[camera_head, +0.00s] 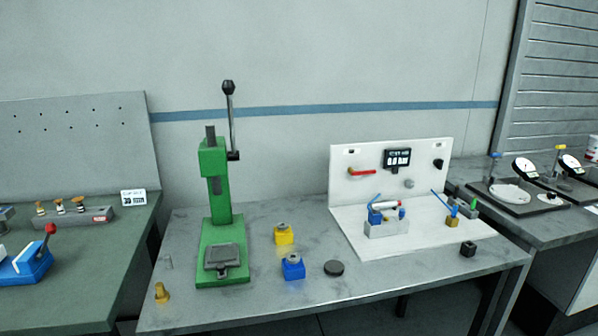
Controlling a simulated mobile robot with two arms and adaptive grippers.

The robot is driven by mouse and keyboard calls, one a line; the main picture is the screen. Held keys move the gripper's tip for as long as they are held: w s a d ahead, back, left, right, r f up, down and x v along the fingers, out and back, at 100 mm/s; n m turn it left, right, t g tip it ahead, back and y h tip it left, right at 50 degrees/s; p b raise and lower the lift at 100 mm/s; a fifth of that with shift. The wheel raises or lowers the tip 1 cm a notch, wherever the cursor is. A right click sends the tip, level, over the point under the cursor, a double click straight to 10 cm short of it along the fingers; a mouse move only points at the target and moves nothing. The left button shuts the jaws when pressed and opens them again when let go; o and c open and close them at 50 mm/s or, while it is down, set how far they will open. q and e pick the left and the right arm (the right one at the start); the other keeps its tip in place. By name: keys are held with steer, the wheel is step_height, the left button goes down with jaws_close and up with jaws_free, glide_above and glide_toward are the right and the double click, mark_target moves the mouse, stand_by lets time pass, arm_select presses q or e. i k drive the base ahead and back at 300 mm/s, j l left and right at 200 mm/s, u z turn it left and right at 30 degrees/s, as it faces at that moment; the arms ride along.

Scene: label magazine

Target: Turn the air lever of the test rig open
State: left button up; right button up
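The white test rig (350,240) stands on the right half of the grey metal table, with an upright back panel and a flat base. A red lever (362,171) sits on the left of its back panel and lies nearly horizontal. It appears to be the air lever. A dark display (397,158) and a black knob (438,163) are also on the panel. Blue-handled clamps (376,205) and a white-and-red cylinder stand on the base. Neither of my grippers shows in the head view.
A green arbor press (218,215) with a tall lever stands left of the rig. Yellow (284,234) and blue (293,268) blocks, a dark disc (334,268), a brass piece (161,293) and a black block (468,249) are on the table (385,280). The front right surface is mostly clear.

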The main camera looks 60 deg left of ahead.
mark_target(351, 171)
steer(key=u, duration=1.5)
